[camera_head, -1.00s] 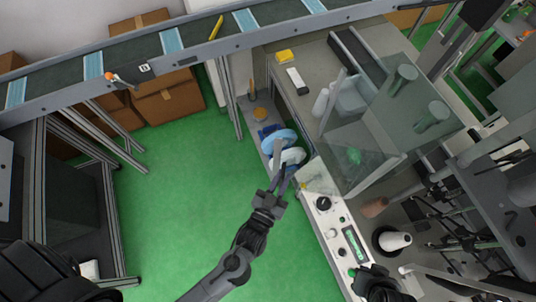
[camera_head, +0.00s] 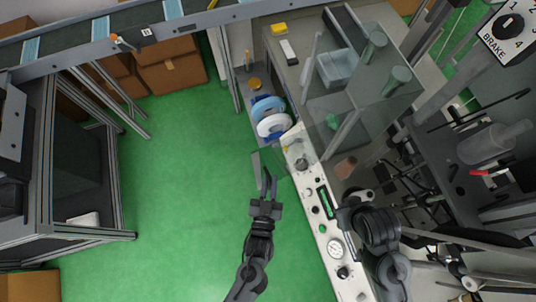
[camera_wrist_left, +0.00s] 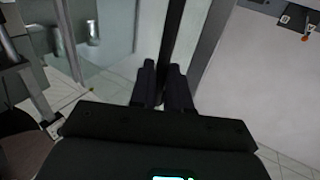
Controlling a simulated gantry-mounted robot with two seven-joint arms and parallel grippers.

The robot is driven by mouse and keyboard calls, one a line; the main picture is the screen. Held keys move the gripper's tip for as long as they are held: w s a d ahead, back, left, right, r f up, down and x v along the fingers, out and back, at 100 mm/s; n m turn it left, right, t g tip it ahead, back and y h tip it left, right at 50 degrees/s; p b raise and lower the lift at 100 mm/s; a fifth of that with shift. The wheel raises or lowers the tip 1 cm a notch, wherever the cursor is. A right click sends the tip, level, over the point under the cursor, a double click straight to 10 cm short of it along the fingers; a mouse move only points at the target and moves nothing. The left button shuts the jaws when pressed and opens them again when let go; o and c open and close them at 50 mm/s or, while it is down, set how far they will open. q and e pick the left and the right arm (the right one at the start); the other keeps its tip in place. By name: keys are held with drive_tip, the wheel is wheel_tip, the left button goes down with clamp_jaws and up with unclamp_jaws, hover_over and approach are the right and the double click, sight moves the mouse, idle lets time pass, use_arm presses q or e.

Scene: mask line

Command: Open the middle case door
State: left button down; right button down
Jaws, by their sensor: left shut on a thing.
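A clear door panel (camera_head: 275,160) with a dark edge sticks out from the front of the bench, over the green floor, so it stands ajar. My left gripper (camera_head: 265,178) is shut on its outer edge. In the left wrist view a dark upright strip (camera_wrist_left: 173,38) runs between the left fingers (camera_wrist_left: 162,85), with clear glass to its left. Just behind the panel, a blue reel (camera_head: 264,104) and a pale blue-white reel (camera_head: 273,124) sit in an open bay. My right gripper (camera_head: 348,215) is by the control panel; its jaws are unclear.
A glass case (camera_head: 345,100) with green cylinders stands on the bench top. A control panel (camera_head: 328,215) with knobs and a gauge runs along the bench front. A conveyor (camera_head: 130,30) crosses the back, with cardboard boxes (camera_head: 170,75) below. The floor left of my left arm is clear.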

use_arm(q)
drive_tip(key=shift+s+d+f, duration=0.1)
drive_tip(key=shift+s+d, duration=0.1)
drive_tip(key=shift+d, duration=0.1)
drive_tip(key=c, duration=1.4)
unclamp_jaws()
drive_tip(key=shift+o, duration=0.4)
drive_tip(key=shift+w+d, duration=0.1)
